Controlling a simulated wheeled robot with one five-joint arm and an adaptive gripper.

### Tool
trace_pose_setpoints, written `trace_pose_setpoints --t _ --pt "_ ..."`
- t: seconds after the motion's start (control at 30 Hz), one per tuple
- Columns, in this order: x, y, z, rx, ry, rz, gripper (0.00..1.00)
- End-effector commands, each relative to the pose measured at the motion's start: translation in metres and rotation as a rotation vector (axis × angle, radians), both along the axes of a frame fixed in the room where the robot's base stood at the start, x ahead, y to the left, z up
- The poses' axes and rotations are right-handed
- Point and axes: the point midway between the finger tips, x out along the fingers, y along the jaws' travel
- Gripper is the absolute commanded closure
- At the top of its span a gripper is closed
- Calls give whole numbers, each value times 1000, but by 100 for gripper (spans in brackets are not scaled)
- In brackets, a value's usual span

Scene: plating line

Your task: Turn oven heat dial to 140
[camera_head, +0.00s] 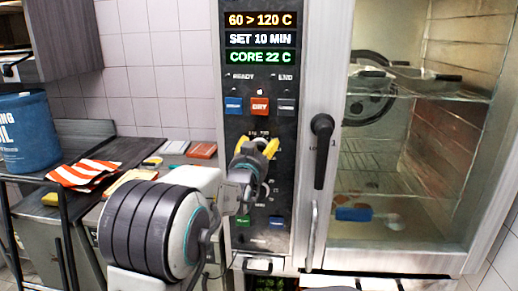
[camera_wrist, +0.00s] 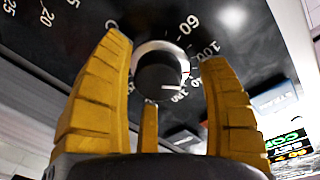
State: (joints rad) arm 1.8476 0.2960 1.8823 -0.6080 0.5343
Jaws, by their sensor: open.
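The oven heat dial (camera_wrist: 160,72) is a round dark knob with a pale rim on the black panel, ringed by white numbers such as 60 and 100. A pale mark on its face points to the lower right; the exact number it meets is too small to tell. My gripper (camera_wrist: 165,52) is open, its yellow fingers on either side of the dial, with no clear contact visible. In the head view my gripper (camera_head: 256,147) is at the panel below the buttons and hides most of the dial. The oven display (camera_head: 260,38) reads 60 > 120 C, SET 10 MIN, CORE 22 C.
Blue, red and grey buttons (camera_head: 260,106) sit just above my gripper. A black door handle (camera_head: 321,150) stands out to the right, beside the glass door (camera_head: 400,235). A counter with a striped cloth (camera_head: 82,174) and a blue bucket (camera_head: 26,130) are at the left.

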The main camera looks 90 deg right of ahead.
Motion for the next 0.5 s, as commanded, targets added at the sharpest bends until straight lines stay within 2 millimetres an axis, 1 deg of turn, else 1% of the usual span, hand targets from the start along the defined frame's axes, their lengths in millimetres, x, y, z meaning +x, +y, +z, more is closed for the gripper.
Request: trace_pose_setpoints --t 0.3,0.5 --pt "0 -1 0 0 0 0 30" --pt "0 -1 0 0 0 0 48"
